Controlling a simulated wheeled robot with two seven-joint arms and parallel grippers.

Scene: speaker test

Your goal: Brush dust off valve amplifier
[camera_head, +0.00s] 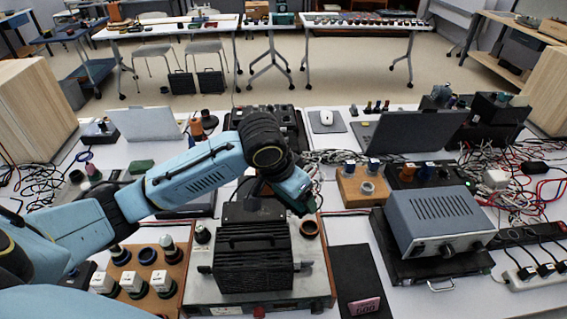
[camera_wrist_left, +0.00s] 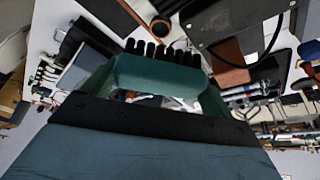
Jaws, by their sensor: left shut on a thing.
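The valve amplifier looks to be the silver chassis (camera_head: 205,290) with a black finned block (camera_head: 253,262) on top, at the front middle in the head view. My left gripper (camera_head: 297,198) is above its back right part. In the left wrist view the left gripper (camera_wrist_left: 160,85) is shut on a teal brush-like block (camera_wrist_left: 158,75) with a row of black tufts (camera_wrist_left: 165,52). In the head view I cannot make out the brush clearly, nor whether it touches the amplifier. Dust is too small to tell. My right gripper is not in view.
A wooden rack with several white-labelled pieces (camera_head: 172,262) stands left of the amplifier. A blue-grey box (camera_head: 440,218) stands to the right. A laptop (camera_head: 408,133) is behind, and loose cables (camera_head: 520,190) lie at the right.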

